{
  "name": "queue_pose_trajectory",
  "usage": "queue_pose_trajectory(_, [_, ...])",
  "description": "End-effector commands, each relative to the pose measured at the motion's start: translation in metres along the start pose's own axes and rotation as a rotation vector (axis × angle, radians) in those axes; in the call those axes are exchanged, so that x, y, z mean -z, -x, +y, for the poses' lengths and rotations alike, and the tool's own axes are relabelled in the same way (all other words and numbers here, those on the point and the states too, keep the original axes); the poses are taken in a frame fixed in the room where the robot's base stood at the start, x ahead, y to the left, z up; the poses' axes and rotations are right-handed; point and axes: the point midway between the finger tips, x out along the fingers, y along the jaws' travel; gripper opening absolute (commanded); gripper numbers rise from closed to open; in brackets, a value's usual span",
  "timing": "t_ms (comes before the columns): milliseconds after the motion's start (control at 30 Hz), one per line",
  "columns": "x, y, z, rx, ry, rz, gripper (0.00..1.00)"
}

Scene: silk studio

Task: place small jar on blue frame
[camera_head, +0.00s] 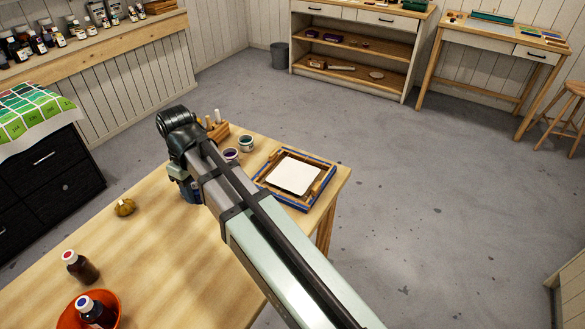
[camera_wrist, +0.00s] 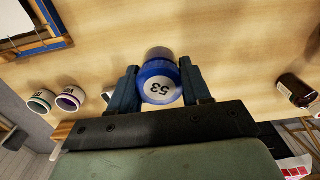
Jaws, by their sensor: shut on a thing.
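My gripper (camera_wrist: 162,88) is shut on a small jar with a blue round top (camera_wrist: 150,71) and a white label reading 53. The jar sits between the two dark fingers. In the head view my gripper (camera_head: 190,186) is low over the table, left of the blue frame, and my arm hides most of the jar. I cannot tell whether the jar touches the table. The blue frame (camera_head: 269,187), blue and wooden with a white sheet inside, lies at the table's far right corner. Its corner also shows top left in the wrist view (camera_wrist: 56,32).
A yellowish lump (camera_head: 125,207), a brown bottle (camera_head: 80,267) and an orange bowl (camera_head: 112,302) are on the table's left part.

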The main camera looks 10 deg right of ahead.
Motion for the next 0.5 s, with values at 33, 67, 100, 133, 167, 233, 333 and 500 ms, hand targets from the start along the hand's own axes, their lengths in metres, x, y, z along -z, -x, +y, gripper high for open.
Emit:
queue_pose_trajectory(33, [-0.005,0.001,0.016,0.000,-0.028,0.000,0.16])
queue_pose_trajectory(67, [-0.008,0.001,0.024,0.000,-0.042,0.001,0.16])
queue_pose_trajectory(100, [-0.012,0.001,0.035,-0.001,-0.061,0.001,0.16])
queue_pose_trajectory(133, [-0.015,0.002,0.043,-0.001,-0.075,0.001,0.16])
queue_pose_trajectory(167, [-0.018,0.002,0.051,-0.001,-0.089,0.001,0.16])
queue_pose_trajectory(233, [-0.025,0.003,0.069,-0.001,-0.122,0.002,0.16])
queue_pose_trajectory(333, [-0.037,0.004,0.096,-0.002,-0.170,0.002,0.16])
queue_pose_trajectory(500, [-0.059,0.006,0.139,-0.003,-0.250,0.003,0.16])
